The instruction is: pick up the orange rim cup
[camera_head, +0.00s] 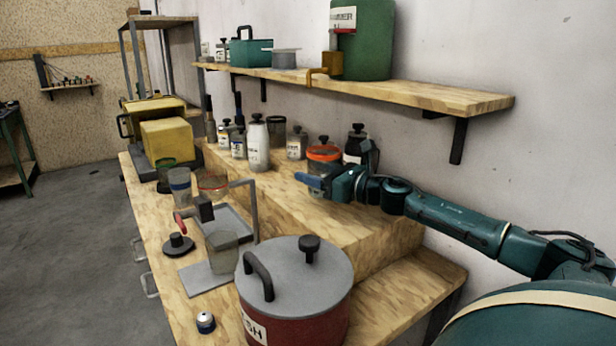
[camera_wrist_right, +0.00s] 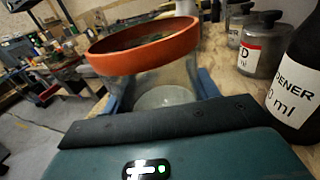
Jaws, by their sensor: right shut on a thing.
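The orange rim cup (camera_head: 323,154) is on or just above the raised wooden step, near the wall; I cannot tell whether its base touches the wood. It has a clear body and a thick orange rim. In the right wrist view the cup (camera_wrist_right: 150,48) fills the middle, its clear body between my blue fingers. My right gripper (camera_head: 314,182) is shut on the body, below the rim, and it also shows in the right wrist view (camera_wrist_right: 158,92). My gripper hides the lower part of the cup. My left gripper is not in view.
A dark bottle (camera_head: 355,143) stands close to the right of the cup. A white bottle (camera_head: 258,145) and several jars stand to its left. A wooden shelf (camera_head: 440,97) overhangs the step. A large red pot (camera_head: 290,300) stands in front on the bench.

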